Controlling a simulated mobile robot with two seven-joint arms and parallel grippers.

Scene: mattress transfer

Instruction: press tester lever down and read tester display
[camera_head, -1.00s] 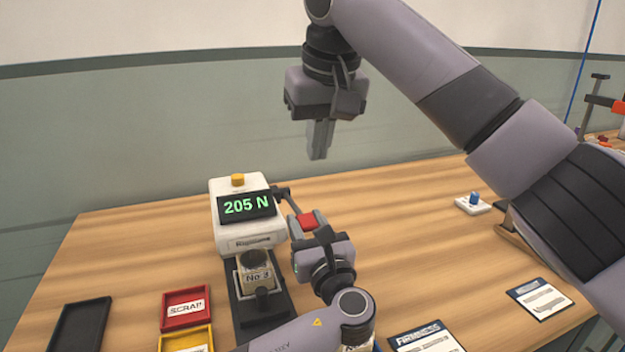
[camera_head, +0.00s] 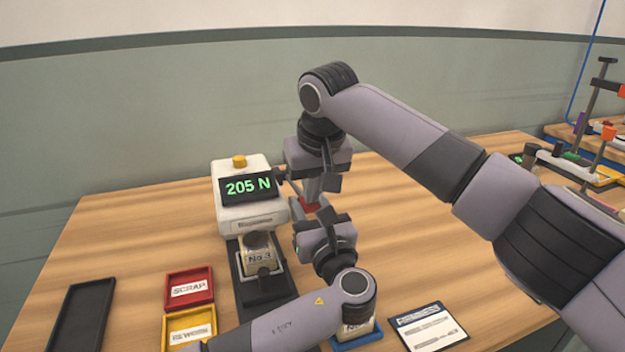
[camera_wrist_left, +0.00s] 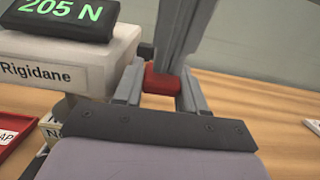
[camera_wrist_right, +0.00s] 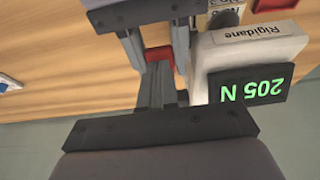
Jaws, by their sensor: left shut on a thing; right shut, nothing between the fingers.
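The white tester (camera_head: 248,208) stands on the table, and its black display (camera_head: 248,188) reads "205 N" in green. A sample labelled "No 3" (camera_head: 260,256) sits in the tester's black base. The red lever grip (camera_wrist_left: 162,80) is at the tester's right side. My left gripper (camera_wrist_left: 160,95) is shut on the red lever grip. My right gripper (camera_head: 314,192) is shut and empty, pointing down at the red grip from above; its fingertips seem to be at or touching it. The red grip also shows in the right wrist view (camera_wrist_right: 158,55).
A red scrap tray (camera_head: 189,289), a yellow rework tray (camera_head: 188,326) and a black tray (camera_head: 78,316) lie left of the tester. A printed card (camera_head: 428,326) lies at the front right. Clamps (camera_head: 590,130) stand at the far right.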

